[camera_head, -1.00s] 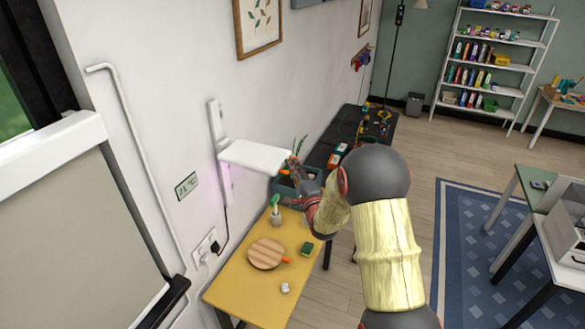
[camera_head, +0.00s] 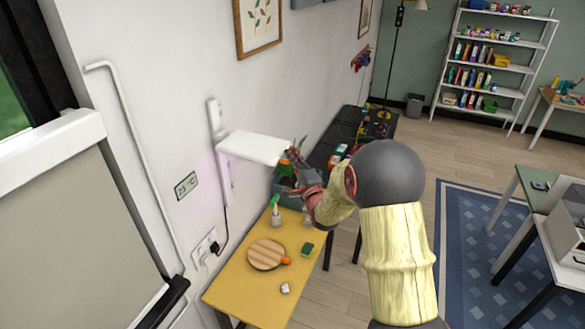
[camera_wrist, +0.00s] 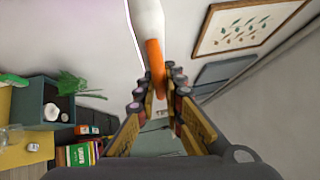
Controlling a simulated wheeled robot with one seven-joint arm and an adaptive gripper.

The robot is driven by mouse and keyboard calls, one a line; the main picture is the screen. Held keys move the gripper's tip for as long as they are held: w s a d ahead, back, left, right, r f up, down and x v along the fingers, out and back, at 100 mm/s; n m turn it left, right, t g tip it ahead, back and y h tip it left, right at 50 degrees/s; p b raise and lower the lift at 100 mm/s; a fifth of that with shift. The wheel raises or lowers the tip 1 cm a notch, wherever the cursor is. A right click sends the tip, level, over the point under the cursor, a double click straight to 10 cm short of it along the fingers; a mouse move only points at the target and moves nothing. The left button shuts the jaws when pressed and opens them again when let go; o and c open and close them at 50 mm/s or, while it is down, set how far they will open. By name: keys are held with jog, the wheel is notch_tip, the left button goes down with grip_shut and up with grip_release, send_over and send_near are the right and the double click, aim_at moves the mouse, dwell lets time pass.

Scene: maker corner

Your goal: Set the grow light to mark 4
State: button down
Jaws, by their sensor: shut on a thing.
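The grow light (camera_head: 255,147) is a flat white panel on a white upright rail (camera_head: 215,115) fixed to the wall. A purple glow shows on the wall below it. An orange handle (camera_wrist: 155,62) at the panel's edge sits between my fingers in the wrist view. My gripper (camera_wrist: 162,85) is shut on this handle; in the head view my gripper (camera_head: 292,163) is at the panel's right end. The panel's white edge (camera_wrist: 146,18) runs beyond the handle. The rail's marks are too small to read in these frames.
Below the light is a yellow table (camera_head: 240,285) with a round wooden board (camera_head: 266,254), a green sponge (camera_head: 307,249) and a small potted plant (camera_head: 276,218). A dark bench (camera_head: 330,140) stands behind.

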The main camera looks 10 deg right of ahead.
notch_tip(320, 180, up, 9)
jog(key=shift+f+b, duration=0.1)
jog(key=shift+b, duration=0.5)
jog(key=c, duration=2.2)
grip_release()
jog(key=shift+o, duration=1.4)
jog(key=shift+o, duration=0.2)
jog(key=shift+f, duration=0.15)
jog(key=shift+s, duration=0.25)
jog(key=s+d+f, duration=0.1)
jog(key=s, duration=1)
jog(key=shift+d+f, duration=0.25)
jog(key=shift+d, duration=0.1)
